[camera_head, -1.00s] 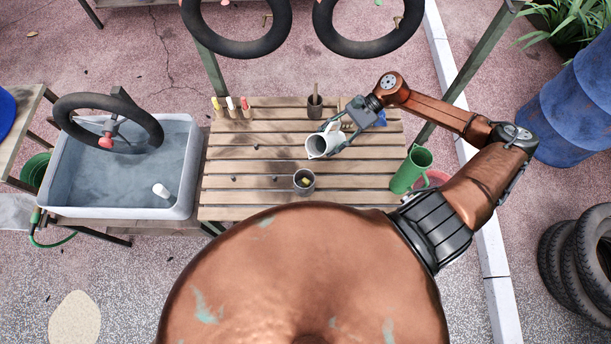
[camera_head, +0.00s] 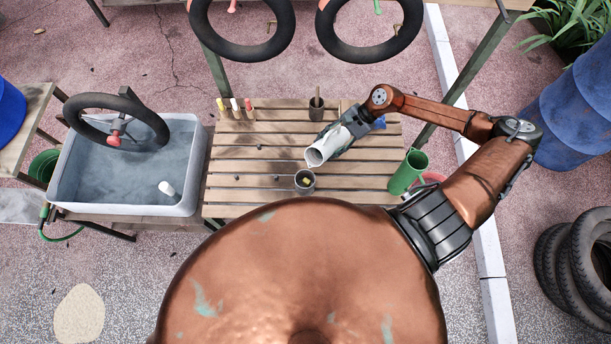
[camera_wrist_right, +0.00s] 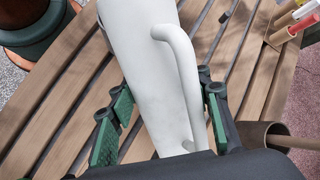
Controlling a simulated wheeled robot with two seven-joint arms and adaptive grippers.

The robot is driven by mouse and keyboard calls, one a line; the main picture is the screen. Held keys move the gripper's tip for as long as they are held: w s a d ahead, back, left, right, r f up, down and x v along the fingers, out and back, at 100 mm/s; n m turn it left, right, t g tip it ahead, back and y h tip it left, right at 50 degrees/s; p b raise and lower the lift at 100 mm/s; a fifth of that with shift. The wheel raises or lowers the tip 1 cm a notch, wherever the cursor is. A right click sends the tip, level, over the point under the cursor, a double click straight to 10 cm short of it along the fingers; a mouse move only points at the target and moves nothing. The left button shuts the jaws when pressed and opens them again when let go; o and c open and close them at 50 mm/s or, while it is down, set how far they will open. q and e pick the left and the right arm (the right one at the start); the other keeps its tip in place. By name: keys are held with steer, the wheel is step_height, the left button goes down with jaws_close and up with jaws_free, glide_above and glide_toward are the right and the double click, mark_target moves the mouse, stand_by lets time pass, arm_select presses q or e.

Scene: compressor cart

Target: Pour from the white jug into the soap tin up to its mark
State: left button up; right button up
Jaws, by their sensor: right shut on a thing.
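The white jug (camera_head: 325,147) is held by my right gripper (camera_head: 346,131) above the slatted bench. The jug is tilted, its mouth toward the lower left, just above and behind the soap tin. The soap tin (camera_head: 305,181) is a small grey can standing on the bench with something yellow inside. Its mark and fill level are too small to tell. In the right wrist view the jug (camera_wrist_right: 150,60) with its handle lies between the green-padded fingers of the gripper (camera_wrist_right: 165,125). No stream of liquid shows. My left gripper is not in view.
A water basin (camera_head: 185,190) is at left. Several small dark bits lie on the left planks.

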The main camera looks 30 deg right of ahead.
steer(key=shift+f+h+p, duration=0.5)
steer(key=shift+h+p, duration=0.2)
stand_by(0.4)
steer(key=shift+r+t+h+p, duration=0.2)
steer(key=shift+t+h+p, duration=0.15)
steer(key=shift+p, duration=0.45)
steer(key=shift+a+r+n+h+p, duration=0.1)
steer(key=shift+r+n+h+p, duration=0.25)
steer(key=shift+p, duration=0.75)
stand_by(0.7)
steer(key=shift+s+a+r+t+h+p, duration=0.15)
steer(key=shift+a+t+h+p, duration=0.15)
steer(key=shift+p, duration=0.3)
stand_by(1.2)
